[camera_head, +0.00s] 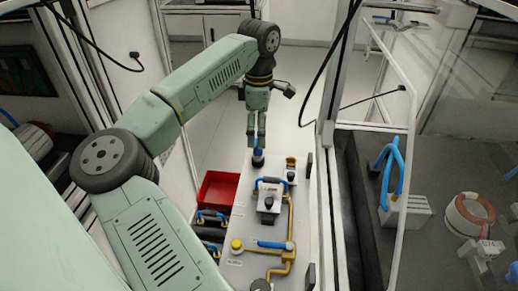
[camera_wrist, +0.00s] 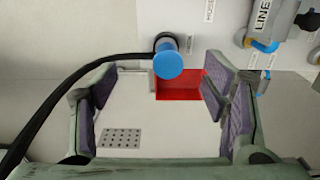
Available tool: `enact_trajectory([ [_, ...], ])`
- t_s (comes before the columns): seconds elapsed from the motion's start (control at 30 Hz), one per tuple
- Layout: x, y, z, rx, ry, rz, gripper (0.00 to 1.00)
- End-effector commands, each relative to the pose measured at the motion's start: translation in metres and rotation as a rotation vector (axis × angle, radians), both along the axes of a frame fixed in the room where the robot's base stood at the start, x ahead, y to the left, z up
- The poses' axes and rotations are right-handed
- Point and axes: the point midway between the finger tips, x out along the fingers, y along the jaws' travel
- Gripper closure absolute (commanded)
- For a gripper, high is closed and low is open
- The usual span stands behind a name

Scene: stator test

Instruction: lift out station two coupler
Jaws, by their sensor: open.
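A blue-capped coupler (camera_head: 258,158) stands at the far end of the grey panel (camera_head: 238,210). In the wrist view a blue coupler (camera_wrist: 168,62) with a black cable by it shows above the middle, between the lines of the fingers. I cannot read a station number, so I cannot tell for sure that it is station two's. My gripper (camera_head: 256,142) hangs fingers-down just above this coupler in the head view. In the wrist view my gripper (camera_wrist: 160,92) is open, its purple-grey pads wide apart and nothing between them touching either pad.
A red bin (camera_head: 218,188) stands left of the panel; it also shows in the wrist view (camera_wrist: 180,86). The panel carries a blue-handled block (camera_head: 268,200), yellow pipes (camera_head: 290,225) and a yellow knob (camera_head: 237,245). A glass door frame (camera_head: 408,130) stands to the right.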

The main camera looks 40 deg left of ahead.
Motion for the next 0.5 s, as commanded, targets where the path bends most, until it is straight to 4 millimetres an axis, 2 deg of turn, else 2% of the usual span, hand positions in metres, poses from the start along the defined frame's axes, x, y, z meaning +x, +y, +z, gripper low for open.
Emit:
enact_trajectory([
  [0.17,0.001,0.001,-0.016,-0.003,0.001,0.0,0.32],
  [0.4,0.002,0.004,-0.051,-0.002,0.0,-0.001,0.32],
  [0.5,0.002,0.004,-0.058,-0.001,-0.001,-0.001,0.32],
])
